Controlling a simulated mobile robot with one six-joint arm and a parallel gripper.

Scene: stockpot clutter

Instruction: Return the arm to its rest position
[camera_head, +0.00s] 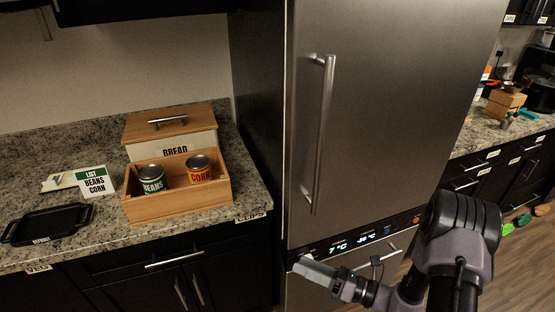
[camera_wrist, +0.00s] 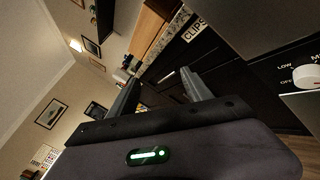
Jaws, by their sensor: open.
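My gripper (camera_head: 306,264) is in front of the lower part of the steel fridge, to the right of the counter, in the head view. In the wrist view my gripper (camera_wrist: 158,92) shows two grey fingers set wide apart with nothing between them. My arm comes in from the lower right of the head view, folded at a dark grey joint. The gripper is apart from the wooden box and the cans.
A wooden box (camera_head: 178,209) on the granite counter holds a beans can (camera_head: 152,180) and a corn can (camera_head: 199,169). A bread box (camera_head: 170,130), list card (camera_head: 95,180) and black tray (camera_head: 46,224) stand near it. The fridge (camera_head: 385,120) has a long handle (camera_head: 322,135).

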